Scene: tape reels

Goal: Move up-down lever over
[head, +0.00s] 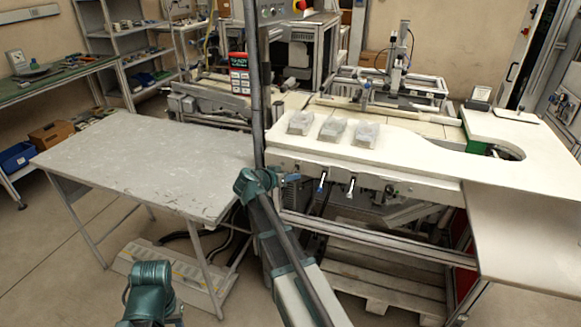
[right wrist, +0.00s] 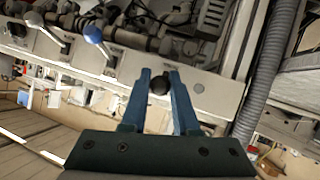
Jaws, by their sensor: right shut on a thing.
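My right gripper (right wrist: 159,78) has its two blue fingers closed around a dark round knob (right wrist: 158,86) on the front panel of the machine. The rest of that lever is hidden by the knob and fingers. In the head view my right gripper (head: 292,179) is small at the machine's front edge, left of the other levers. A lever with a blue knob (head: 321,186) is beside it, and it also shows in the right wrist view (right wrist: 93,34). The panel labels are too small to read. My left gripper is out of view.
The machine's white top (head: 400,155) carries several clear blocks (head: 333,131). A grey table (head: 150,160) stands to the left. A dark post (head: 254,80) rises close to my right arm. A wooden pallet (head: 385,275) lies beneath the machine.

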